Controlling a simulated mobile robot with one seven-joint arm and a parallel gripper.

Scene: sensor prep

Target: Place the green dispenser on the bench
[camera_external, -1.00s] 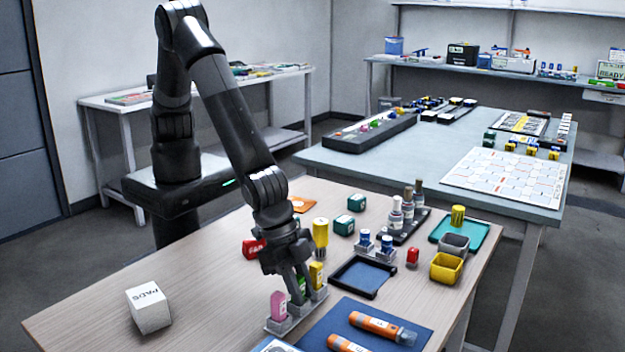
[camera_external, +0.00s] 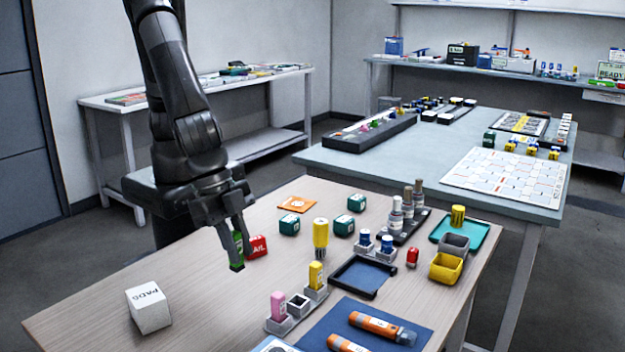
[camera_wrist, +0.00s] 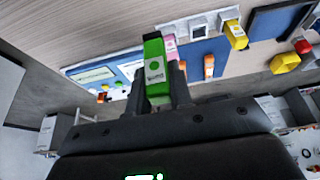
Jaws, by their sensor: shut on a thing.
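The green dispenser (camera_external: 237,254) is held between the fingers of my gripper (camera_external: 238,236), above the left part of the wooden bench (camera_external: 215,300). It also shows in the wrist view (camera_wrist: 154,68), upright in that picture between the two fingers. My gripper is shut on it. A grey holder (camera_external: 297,307) stands on the bench with a pink dispenser (camera_external: 278,305) in its front slot and a yellow dispenser (camera_external: 316,274) in its back slot. The middle slot is empty. A gap between the dispenser and the bench is hard to judge.
A red box (camera_external: 257,246) stands just right of the held dispenser. A white PADS box (camera_external: 148,308) is at the front left. A blue mat (camera_external: 350,325) with orange pens and a dark tray (camera_external: 362,276) lie to the right. Bare bench lies between PADS and the holder.

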